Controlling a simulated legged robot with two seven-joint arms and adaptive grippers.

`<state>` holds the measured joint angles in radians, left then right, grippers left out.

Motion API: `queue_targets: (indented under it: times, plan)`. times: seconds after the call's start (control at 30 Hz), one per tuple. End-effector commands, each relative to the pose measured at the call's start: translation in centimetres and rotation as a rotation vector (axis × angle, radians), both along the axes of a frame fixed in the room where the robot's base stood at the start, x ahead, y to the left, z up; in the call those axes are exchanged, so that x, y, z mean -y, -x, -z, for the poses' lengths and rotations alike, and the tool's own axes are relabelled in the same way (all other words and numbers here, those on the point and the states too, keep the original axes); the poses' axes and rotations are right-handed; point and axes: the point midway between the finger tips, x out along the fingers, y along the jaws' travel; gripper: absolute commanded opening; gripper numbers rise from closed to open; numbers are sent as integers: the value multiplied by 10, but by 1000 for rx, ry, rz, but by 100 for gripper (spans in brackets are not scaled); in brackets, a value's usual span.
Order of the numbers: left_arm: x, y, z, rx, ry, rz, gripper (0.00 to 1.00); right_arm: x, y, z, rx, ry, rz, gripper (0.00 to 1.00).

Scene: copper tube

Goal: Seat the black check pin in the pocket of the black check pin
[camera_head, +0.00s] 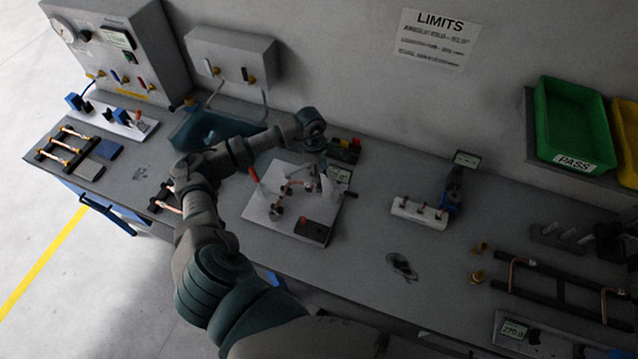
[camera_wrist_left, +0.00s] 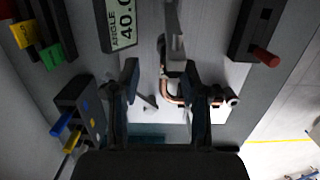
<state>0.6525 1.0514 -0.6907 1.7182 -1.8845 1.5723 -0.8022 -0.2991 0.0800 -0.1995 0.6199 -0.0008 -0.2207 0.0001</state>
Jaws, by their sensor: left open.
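My left gripper (camera_head: 322,172) is over the white plate fixture (camera_head: 262,207) in the middle of the bench. In the left wrist view its two fingers (camera_wrist_left: 160,82) are apart, with nothing clearly held between them. A bent copper tube (camera_wrist_left: 172,97) lies on the fixture below, near the finger on the right. A black block (camera_head: 312,232) sits at the plate's front right corner; in the wrist view it (camera_wrist_left: 250,28) carries a red peg (camera_wrist_left: 266,57). I cannot pick out the black check pin or its pocket with certainty. My right gripper is not in view.
A display reading about 40 (camera_wrist_left: 122,22) stands beside the fixture. A dark block with blue and yellow handles (camera_wrist_left: 80,105) is close to my fingers. A white block with several pegs (camera_head: 420,212) stands to the right, with bare bench between.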

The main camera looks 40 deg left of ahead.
Motion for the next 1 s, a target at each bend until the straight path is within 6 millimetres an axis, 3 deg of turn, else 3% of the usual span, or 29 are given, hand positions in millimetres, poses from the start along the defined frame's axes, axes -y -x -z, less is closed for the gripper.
queue_targets:
  times: [0.23, 0.4, 0.63, 0.67, 0.83, 1.0]
  plan:
    - [0, 8, 30, -6, 3, 0, 45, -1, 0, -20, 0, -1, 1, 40]
    - [2, 5, 51, -2, 3, 0, 45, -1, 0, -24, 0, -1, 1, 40]
    - [3, 6, 54, -1, 2, 1, 45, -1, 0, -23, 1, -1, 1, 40]
    - [3, 6, 54, -1, 1, 1, 43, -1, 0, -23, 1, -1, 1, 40]
    - [3, 6, 54, -1, 1, 0, 0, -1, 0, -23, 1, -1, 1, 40]
    - [3, 5, 54, -1, 1, 0, 0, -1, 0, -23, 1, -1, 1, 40]
